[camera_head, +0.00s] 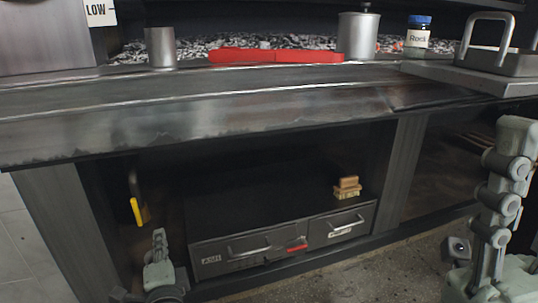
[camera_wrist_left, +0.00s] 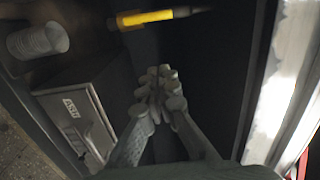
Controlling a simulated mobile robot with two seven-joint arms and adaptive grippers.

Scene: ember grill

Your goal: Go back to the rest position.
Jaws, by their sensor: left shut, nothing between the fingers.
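My left gripper (camera_head: 159,240) is low in front of the dark opening under the counter, pointing up in the head view. In the left wrist view the left gripper (camera_wrist_left: 160,78) has its fingertips together with nothing between them. It is apart from the ash drawer (camera_wrist_left: 75,110) and from a yellow-handled tool (camera_wrist_left: 158,17). My right arm stands upright at the right edge of the head view, close to the camera. Its pale green knobbed end (camera_head: 515,135) shows from the side, so whether the right gripper is open or shut is unclear.
The steel counter (camera_head: 250,115) spans the view above. The yellow tool (camera_head: 139,210) hangs at left in the opening. Drawers (camera_head: 215,255) with wooden blocks (camera_head: 347,187) on top sit inside. A red item (camera_head: 275,55), metal canister (camera_head: 358,36) and blue-capped jar (camera_head: 418,36) stand above.

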